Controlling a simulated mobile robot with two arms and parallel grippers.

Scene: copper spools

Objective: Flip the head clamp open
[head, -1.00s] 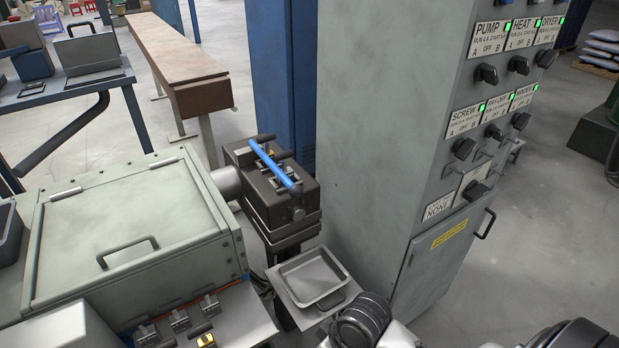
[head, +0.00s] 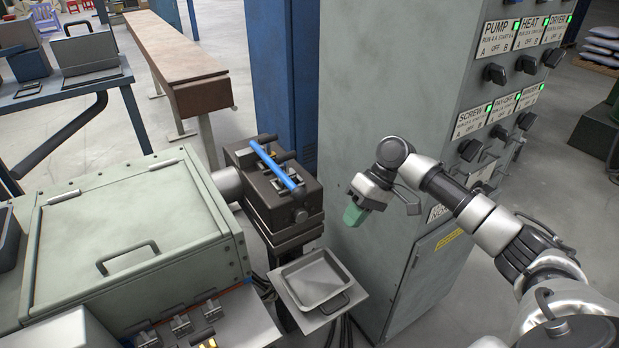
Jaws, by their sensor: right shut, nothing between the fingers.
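The head clamp is the dark block (head: 270,190) at the end of the green-grey machine, with a blue bar (head: 270,164) lying across its top. Metal fittings show beneath the bar, but their exact state is too small to tell. My right gripper (head: 354,214), with green fingertips, is shut and empty. It hangs in the air to the right of the dark block, apart from it, in front of the grey cabinet. My left gripper is not in view.
A metal tray (head: 345,280) sits on a small plate below the dark block. The tall grey control cabinet (head: 365,110) with knobs stands behind my right arm. The green-grey machine housing (head: 125,215) with a handle is at left. A blue column (head: 285,75) rises behind.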

